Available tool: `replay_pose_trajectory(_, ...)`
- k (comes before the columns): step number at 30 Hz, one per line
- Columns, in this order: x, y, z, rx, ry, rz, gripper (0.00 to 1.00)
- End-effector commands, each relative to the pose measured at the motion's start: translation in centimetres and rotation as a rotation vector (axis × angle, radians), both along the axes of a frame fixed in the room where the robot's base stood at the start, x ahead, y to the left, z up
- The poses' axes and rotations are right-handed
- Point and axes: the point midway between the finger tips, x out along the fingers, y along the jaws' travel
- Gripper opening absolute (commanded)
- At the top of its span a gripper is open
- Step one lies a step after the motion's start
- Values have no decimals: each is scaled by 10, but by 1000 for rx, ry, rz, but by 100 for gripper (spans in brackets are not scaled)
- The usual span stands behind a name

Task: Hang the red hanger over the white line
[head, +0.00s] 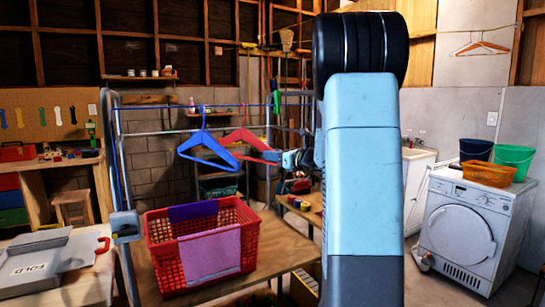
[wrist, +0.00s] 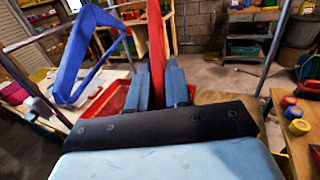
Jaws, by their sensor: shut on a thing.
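The red hanger (head: 245,138) is held in the air by my gripper (head: 282,157), left of my arm in the head view. In the wrist view the red hanger (wrist: 157,45) stands upright between the two fingers of my gripper (wrist: 161,78), which are shut on it. A blue hanger (head: 208,150) hangs by its hook just left of the red one; it also shows in the wrist view (wrist: 75,62). A blue line (head: 150,107) runs across the top of the drying rack. A pale line or bar (head: 150,132) crosses lower; I cannot tell which is the white line.
A red basket (head: 160,252) with purple and pink cloths stands on a wooden table below the hangers. A grey folding board (head: 60,262) lies at left. A rack post (head: 121,185) stands left of the hangers. A dryer (head: 462,232) is at right.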

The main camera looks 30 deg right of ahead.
Motion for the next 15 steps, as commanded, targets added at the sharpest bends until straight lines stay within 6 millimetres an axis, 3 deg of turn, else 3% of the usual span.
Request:
replay_pose_trajectory(8,0,0,1,0,-1,0,0)
replay_pose_trajectory(15,0,0,14,-1,-3,0,0)
